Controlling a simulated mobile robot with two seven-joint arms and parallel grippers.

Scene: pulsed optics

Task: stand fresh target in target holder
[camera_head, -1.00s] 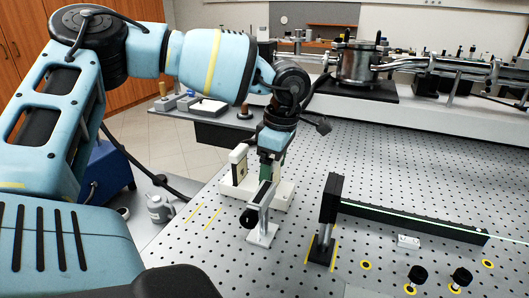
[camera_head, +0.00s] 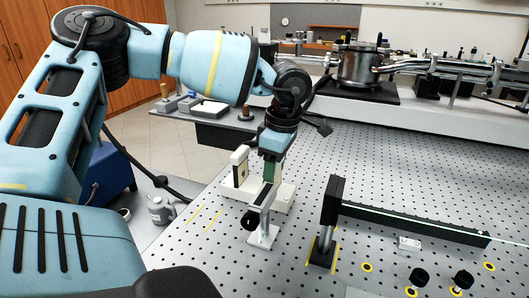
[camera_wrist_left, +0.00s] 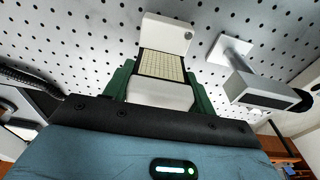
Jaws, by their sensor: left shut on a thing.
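The fresh target (camera_wrist_left: 162,66), a cream plate with a fine grid, is between the green fingers of my left gripper (camera_wrist_left: 160,88) in the left wrist view. My left gripper (camera_head: 271,171) is shut on it and points down at the white target holder (camera_head: 285,197) in the head view. The fingers hide most of the target there. A white part of the holder (camera_wrist_left: 165,32) shows just beyond the target in the wrist view. I cannot tell whether the target touches the holder. My right gripper is not in view.
A cream upright with a dark mark (camera_head: 240,170) stands at the holder's left.

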